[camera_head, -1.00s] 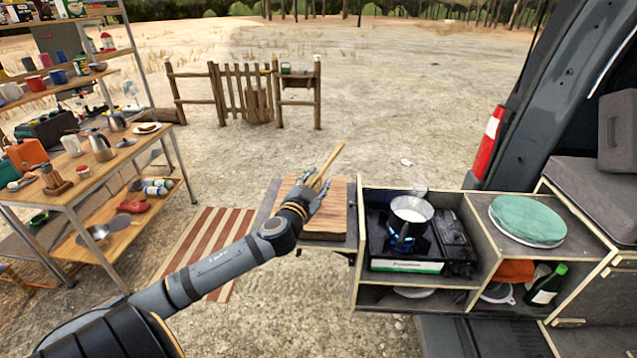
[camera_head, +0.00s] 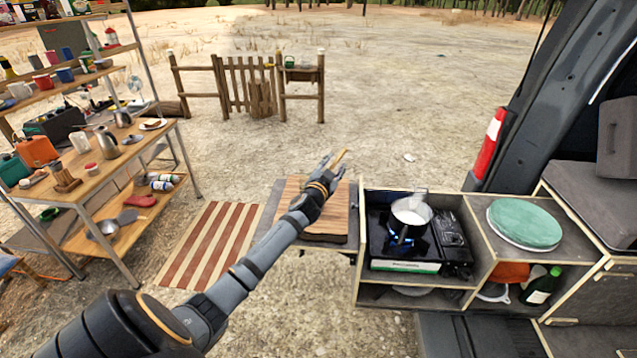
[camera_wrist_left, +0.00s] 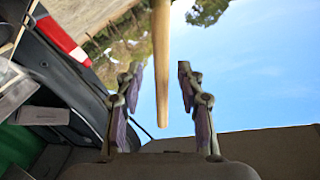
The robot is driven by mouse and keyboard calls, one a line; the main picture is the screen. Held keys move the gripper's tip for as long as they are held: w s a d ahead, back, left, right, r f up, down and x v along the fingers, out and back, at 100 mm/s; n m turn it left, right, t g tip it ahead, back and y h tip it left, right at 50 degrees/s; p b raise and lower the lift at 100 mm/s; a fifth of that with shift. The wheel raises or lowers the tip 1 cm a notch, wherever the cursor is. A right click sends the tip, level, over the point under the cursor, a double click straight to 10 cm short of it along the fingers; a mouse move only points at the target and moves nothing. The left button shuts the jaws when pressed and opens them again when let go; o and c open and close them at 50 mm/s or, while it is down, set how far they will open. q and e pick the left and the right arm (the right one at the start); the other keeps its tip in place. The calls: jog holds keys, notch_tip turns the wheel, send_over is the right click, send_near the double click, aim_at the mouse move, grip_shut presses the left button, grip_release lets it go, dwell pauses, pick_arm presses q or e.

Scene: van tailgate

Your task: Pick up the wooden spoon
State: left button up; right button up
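The wooden spoon (camera_head: 340,158) sticks out of my left gripper (camera_head: 331,170), up and to the right, in the air over the wooden board (camera_head: 327,215). In the left wrist view the spoon (camera_wrist_left: 161,60) runs between the two fingers of the left gripper (camera_wrist_left: 161,75), with sky behind it. The fingers are partly closed around it. Thin gaps show between the spoon and the purple pads, so contact is not clear in this view. The spoon's far end is cut off by the frame's top. My right gripper is not in view.
A camp stove (camera_head: 405,262) with a lit flame and a pot (camera_head: 411,213) stands just right of the board. A round green-topped item (camera_head: 525,222) lies farther right, by the van. A workbench (camera_head: 75,190) with kitchenware is at left. A striped mat (camera_head: 208,240) lies on the ground.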

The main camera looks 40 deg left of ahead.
pick_arm(q)
jog(key=shift+s+r, duration=0.1)
jog(key=shift+s, duration=0.1)
jog(key=c, duration=0.4)
grip_shut()
